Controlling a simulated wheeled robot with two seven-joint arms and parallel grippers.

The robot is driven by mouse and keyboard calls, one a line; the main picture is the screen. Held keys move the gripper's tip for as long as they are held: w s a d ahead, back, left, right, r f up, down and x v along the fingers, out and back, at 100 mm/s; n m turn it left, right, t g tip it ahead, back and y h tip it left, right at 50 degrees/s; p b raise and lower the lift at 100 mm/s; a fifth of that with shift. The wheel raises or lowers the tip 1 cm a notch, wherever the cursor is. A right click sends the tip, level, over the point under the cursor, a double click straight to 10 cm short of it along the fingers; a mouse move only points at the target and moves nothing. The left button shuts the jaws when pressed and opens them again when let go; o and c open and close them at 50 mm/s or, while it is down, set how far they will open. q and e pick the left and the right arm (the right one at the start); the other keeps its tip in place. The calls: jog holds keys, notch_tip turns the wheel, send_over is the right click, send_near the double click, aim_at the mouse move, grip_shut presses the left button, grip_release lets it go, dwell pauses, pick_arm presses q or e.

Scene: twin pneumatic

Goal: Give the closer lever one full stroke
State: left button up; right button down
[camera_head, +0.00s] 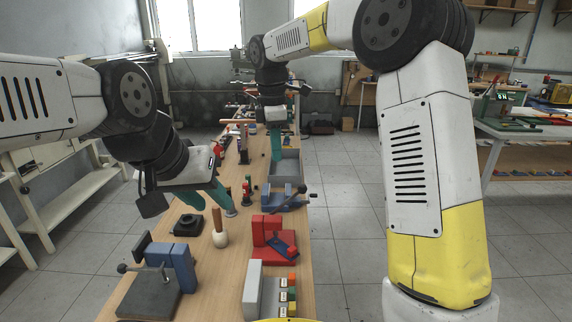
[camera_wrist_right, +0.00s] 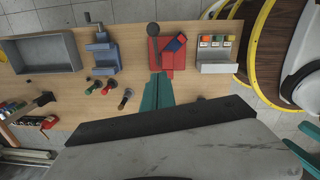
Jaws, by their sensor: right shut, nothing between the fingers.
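A red-based device with a blue tilted part (camera_head: 283,245) stands near the front right of the bench. In the right wrist view, this red device (camera_wrist_right: 166,58) also shows a dark round knob at one edge. A blue device with a dark handle (camera_head: 284,200) stands farther back at the bench's right edge. I cannot tell which of these parts is the lever. My right gripper (camera_head: 277,158) is shut and empty, pointing down above the bench beyond the blue device.
A grey tray (camera_wrist_right: 43,51) lies beyond the blue device. A grey block with coloured buttons (camera_head: 253,289) is at the front. A blue vise on a dark plate (camera_head: 148,301) and a wooden-handled tool (camera_head: 218,225) stand left.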

send_near(293, 196)
jog(key=a+f, duration=0.3)
jog(key=a, duration=0.1)
jog(key=d, duration=0.1)
jog(key=d+f, duration=0.1)
jog(key=d, duration=0.2)
jog(key=shift+w+d+f, duration=0.15)
jog(key=shift+f, duration=0.2)
